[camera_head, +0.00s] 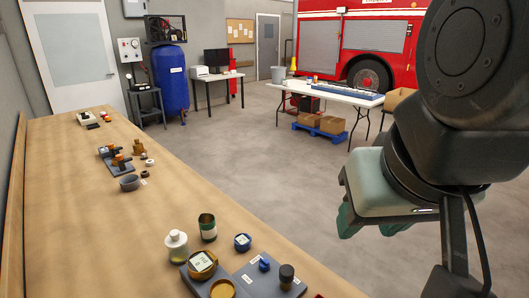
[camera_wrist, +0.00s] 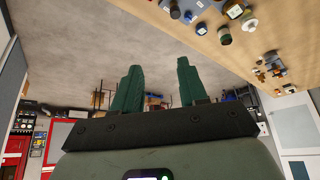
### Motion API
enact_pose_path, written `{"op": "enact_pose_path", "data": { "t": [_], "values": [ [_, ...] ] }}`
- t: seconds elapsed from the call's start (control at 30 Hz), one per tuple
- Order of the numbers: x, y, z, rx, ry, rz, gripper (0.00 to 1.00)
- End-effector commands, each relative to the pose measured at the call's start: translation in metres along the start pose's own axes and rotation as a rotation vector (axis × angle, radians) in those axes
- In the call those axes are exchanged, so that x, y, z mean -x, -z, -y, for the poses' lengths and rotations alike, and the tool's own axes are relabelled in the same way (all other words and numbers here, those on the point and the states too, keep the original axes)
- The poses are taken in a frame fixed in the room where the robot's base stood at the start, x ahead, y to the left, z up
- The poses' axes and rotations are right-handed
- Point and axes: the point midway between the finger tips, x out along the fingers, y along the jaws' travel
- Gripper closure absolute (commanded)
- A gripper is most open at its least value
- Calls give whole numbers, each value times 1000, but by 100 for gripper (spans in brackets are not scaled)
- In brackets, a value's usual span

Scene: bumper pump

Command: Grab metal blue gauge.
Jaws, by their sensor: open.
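A round blue gauge (camera_head: 242,242) with a pale face stands on the wooden bench, right of a dark green can. My gripper (camera_head: 368,226) is off the bench's right side, above the floor. Its two green fingers (camera_wrist: 158,70) are apart with nothing between them. The gauge is well away from the fingers, to their left in the head view.
Around the gauge are a white-capped bottle (camera_head: 177,246), the green can (camera_head: 208,227), a brass gauge (camera_head: 202,264) and a grey board with a blue knob (camera_head: 264,264) and a dark knob (camera_head: 286,277). More parts lie farther up the bench. The bench's middle (camera_head: 150,215) is clear.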

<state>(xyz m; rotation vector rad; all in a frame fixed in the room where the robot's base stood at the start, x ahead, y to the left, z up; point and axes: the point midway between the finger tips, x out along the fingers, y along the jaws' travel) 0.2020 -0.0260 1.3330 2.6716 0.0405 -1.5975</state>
Motion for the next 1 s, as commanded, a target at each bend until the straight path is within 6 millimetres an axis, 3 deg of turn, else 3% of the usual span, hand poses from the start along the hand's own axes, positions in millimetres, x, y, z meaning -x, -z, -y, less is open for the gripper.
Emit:
{"op": "enact_pose_path", "data": {
  "t": [0.1,0.4,0.77,0.87,1.0],
  "values": [
    [0,0,0,0,0,0,54],
    [0,0,0,0,0,0,12],
    [-6,7,5,-31,21,31,12],
    [-18,21,15,-97,67,92,12],
    [-49,52,35,-248,160,214,12]
  ]
}}
